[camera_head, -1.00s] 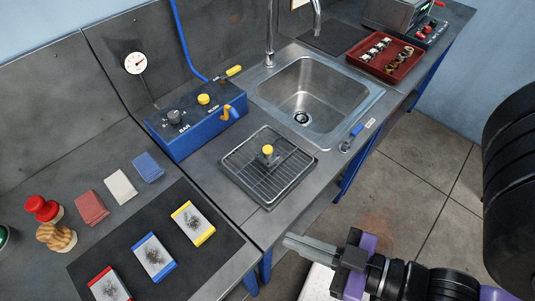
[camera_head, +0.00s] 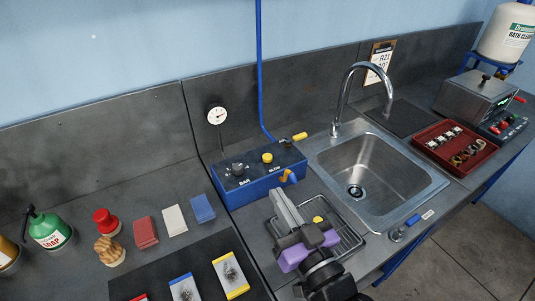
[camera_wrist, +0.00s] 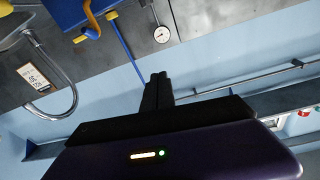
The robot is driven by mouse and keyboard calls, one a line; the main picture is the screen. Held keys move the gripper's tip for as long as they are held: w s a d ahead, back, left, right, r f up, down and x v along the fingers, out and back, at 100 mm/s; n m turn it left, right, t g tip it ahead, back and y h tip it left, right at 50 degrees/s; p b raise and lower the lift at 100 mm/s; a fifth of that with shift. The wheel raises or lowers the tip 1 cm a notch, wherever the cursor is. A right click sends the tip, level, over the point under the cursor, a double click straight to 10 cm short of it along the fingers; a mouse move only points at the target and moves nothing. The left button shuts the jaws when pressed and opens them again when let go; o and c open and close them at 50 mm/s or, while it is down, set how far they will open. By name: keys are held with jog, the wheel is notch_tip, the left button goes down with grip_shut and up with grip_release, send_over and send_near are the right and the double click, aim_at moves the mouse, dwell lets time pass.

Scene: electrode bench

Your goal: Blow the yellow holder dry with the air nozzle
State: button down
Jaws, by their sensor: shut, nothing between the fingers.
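The yellow holder (camera_head: 318,219), a small block with a yellow top, stands on the wire rack of the drain tray (camera_head: 352,246); my gripper partly hides it. The blue blower box (camera_head: 243,178) behind the tray has a yellow push button (camera_head: 267,157) and a bent yellow nozzle (camera_head: 288,176) on its front. My gripper (camera_head: 277,194) is shut and empty, over the tray's left side, just left of the holder and in front of the box. In the wrist view its closed fingers (camera_wrist: 158,80) point toward the back wall.
A sink (camera_head: 372,180) with a tall faucet (camera_head: 346,100) lies right of the tray. A yellow-tipped fitting (camera_head: 298,137) sticks out behind the box. Colored pads (camera_head: 174,220) and a black mat (camera_head: 205,258) with plates lie at left. A red tray (camera_head: 452,168) stands far right.

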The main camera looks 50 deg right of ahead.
jog(key=w+d+r+n+g+y+p, duration=0.1)
jog(key=w+d+r+n+p, duration=0.15)
jog(key=w+d+r, duration=0.5)
jog(key=w+d+r+n+g+y+p, duration=0.15)
jog(key=w+d+r+n, duration=0.25)
jog(key=w+d, duration=0.65)
jog(key=n+g+y, duration=0.4)
jog(key=n+g, duration=0.2)
jog(key=n, duration=0.1)
send_over(270, 158)
notch_tip(270, 158, down, 9)
jog(key=shift+f+h+b, duration=0.15)
jog(key=shift+h+b, duration=0.1)
jog(key=shift+b, duration=0.05)
notch_tip(270, 158, down, 9)
jog(key=b, duration=0.6)
jog(key=shift+b, duration=0.4)
jog(key=shift+f, duration=0.3)
